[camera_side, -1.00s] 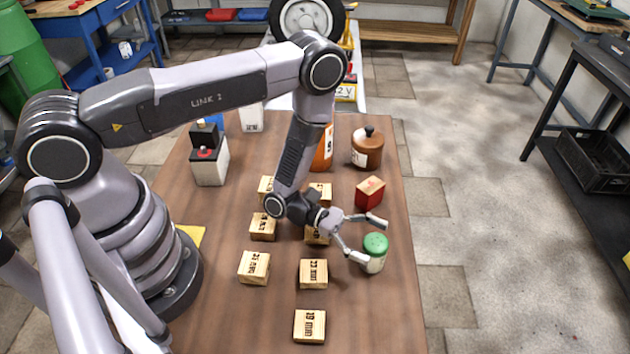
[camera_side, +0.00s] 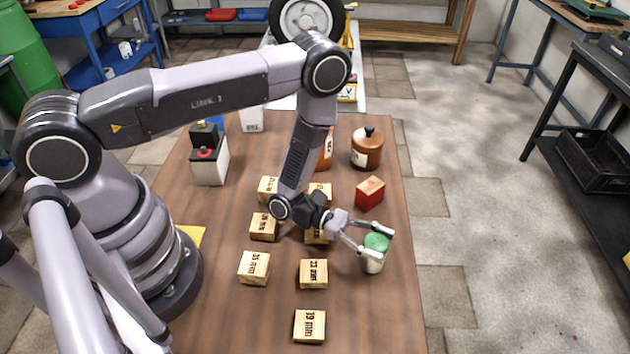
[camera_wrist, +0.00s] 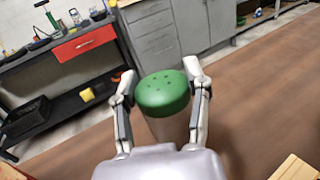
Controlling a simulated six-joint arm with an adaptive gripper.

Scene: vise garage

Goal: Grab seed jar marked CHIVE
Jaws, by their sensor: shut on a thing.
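A small jar with a green lid (camera_side: 376,243) stands upright near the right edge of the wooden table. My gripper (camera_side: 374,244) is shut on it, one finger on each side. In the wrist view the green-lidded jar (camera_wrist: 163,94) sits between the two fingers (camera_wrist: 162,90), with holes visible in its lid. Its pale body shows below the lid. No marking on it can be read in these frames, so I cannot tell if it says CHIVE.
Several stamped wooden blocks (camera_side: 313,274) stand left of the jar. A red block (camera_side: 370,193) and a brown lidded pot (camera_side: 367,149) stand behind it. An orange bottle (camera_side: 326,152) is partly hidden by my arm. The table's front right is clear.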

